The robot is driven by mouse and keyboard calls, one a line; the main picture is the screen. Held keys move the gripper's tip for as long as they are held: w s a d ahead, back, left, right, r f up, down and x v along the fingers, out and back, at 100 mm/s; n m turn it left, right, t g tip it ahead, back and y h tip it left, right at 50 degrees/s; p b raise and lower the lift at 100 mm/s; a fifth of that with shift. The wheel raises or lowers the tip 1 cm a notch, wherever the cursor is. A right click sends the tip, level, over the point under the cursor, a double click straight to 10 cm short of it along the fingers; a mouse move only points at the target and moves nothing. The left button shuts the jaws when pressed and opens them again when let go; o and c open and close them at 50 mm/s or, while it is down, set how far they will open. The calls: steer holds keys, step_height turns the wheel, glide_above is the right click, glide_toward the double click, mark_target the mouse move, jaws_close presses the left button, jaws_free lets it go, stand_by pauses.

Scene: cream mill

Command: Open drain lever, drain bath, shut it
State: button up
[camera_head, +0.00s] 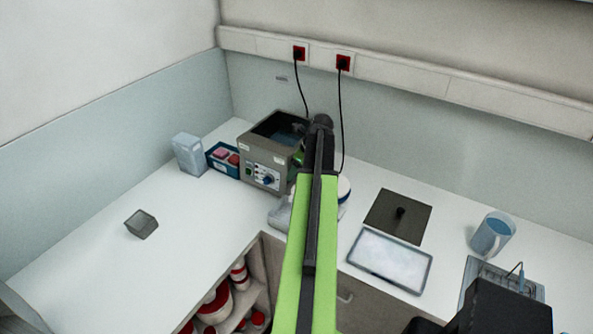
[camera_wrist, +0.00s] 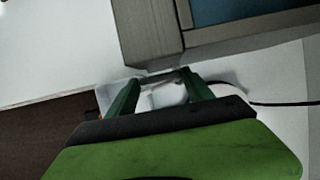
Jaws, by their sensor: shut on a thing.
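The bath (camera_head: 262,177) is a grey metal box with an open top and blue liquid inside, at the back of the counter. Its wall (camera_wrist: 150,35) and blue liquid (camera_wrist: 235,8) fill the top of the wrist view. My gripper (camera_wrist: 160,80) is at the bath's outer side, with its green fingers apart and their tips closed on a thin grey bar that looks like the drain lever (camera_wrist: 160,75). How far the lever is turned cannot be told. In the head view, my arm hides the lever and most of the gripper (camera_head: 299,158).
A pale vessel (camera_head: 279,214) stands partly behind my arm, below the bath's side. A dark lid (camera_head: 380,222), a pale tray (camera_head: 374,272) and a mug of blue liquid (camera_head: 503,222) are to the right. A blue crate (camera_head: 224,172) and clear container (camera_head: 188,153) stand left. The left counter is mostly clear.

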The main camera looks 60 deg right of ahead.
steer(key=shift+s+d+n+y, duration=0.1)
steer(key=shift+s+n+y, duration=0.15)
steer(key=shift+n, duration=0.45)
steer(key=o, duration=1.4)
steer(key=p+v, duration=1.6)
steer(key=v, duration=0.1)
steer(key=shift+r, duration=0.2)
